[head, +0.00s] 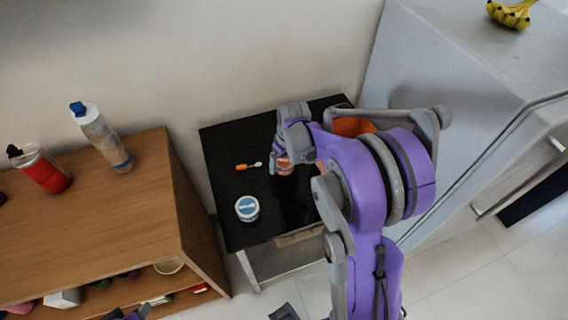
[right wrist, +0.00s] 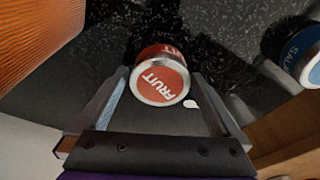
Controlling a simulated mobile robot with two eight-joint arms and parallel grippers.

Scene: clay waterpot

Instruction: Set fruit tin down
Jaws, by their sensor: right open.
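The fruit tin (right wrist: 161,80) has a red lid lettered FRUIT and a silver rim. In the right wrist view it is at the fingertips of my open right gripper (right wrist: 160,92), with a finger on either side and dark gaps beside it. In the head view the tin (head: 284,166) is on the black table (head: 228,228), just below my right gripper (head: 284,150), which partly hides it. I cannot tell whether a finger touches it. Small purple and grey parts at the bottom left of the head view seem to be my left arm's end, mostly cut off.
A blue-lidded salad tin (head: 247,208) and an orange-handled brush (head: 248,166) are on the black table. A wooden shelf (head: 90,220) with a clear bottle (head: 103,138) and a red bottle (head: 40,169) stands left. A grey cabinet (head: 440,80) with bananas (head: 511,14) stands right.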

